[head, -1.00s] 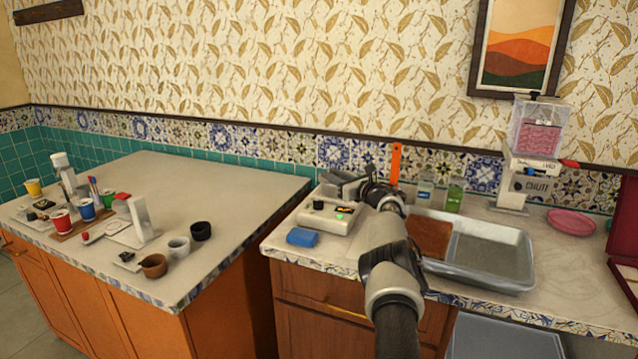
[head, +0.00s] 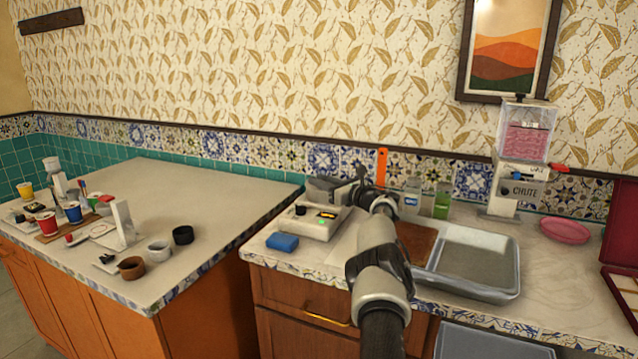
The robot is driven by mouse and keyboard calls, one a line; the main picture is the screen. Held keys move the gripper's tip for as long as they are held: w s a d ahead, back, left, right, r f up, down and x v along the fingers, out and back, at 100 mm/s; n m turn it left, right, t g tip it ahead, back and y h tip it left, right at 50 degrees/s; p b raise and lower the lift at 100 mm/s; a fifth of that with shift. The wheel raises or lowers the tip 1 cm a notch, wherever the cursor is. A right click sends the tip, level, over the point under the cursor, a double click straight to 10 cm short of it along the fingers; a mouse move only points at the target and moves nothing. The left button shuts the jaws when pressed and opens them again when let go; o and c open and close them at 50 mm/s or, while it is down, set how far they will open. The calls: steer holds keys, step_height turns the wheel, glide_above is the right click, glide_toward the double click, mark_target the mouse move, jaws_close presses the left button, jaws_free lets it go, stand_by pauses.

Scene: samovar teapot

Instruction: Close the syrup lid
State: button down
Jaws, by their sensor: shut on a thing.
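A low white machine (head: 309,226) with a dark knob and a lit green and orange display stands on the right counter. A grey lid-like part (head: 322,189) rises at its back. I cannot tell for sure that this is the syrup lid; it looks raised. My gripper (head: 357,187) is at the right end of this grey part, behind and to the right of the machine's display. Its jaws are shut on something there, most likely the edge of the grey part. My own wrist hides the exact contact.
A blue sponge-like block (head: 282,242) lies in front of the machine. A brown board (head: 417,243) and a metal tray (head: 448,270) are right of my arm. Bottles (head: 441,203) and an orange upright strip (head: 381,166) stand behind. The left counter (head: 200,189) holds cups; its back is clear.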

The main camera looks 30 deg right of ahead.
steer(key=shift+s+d, duration=0.1)
steer(key=shift+d, duration=0.1)
steer(key=c, duration=1.6)
jaws_free()
steer(key=shift+o, duration=0.2)
steer(key=shift+a, duration=0.1)
steer(key=shift+s+d+r, duration=0.1)
steer(key=shift+s+d, duration=0.15)
steer(key=shift+s, duration=0.25)
steer(key=p+v, duration=0.1)
steer(key=v, duration=1.5)
steer(key=shift+s, duration=0.2)
steer(key=shift+r, duration=0.1)
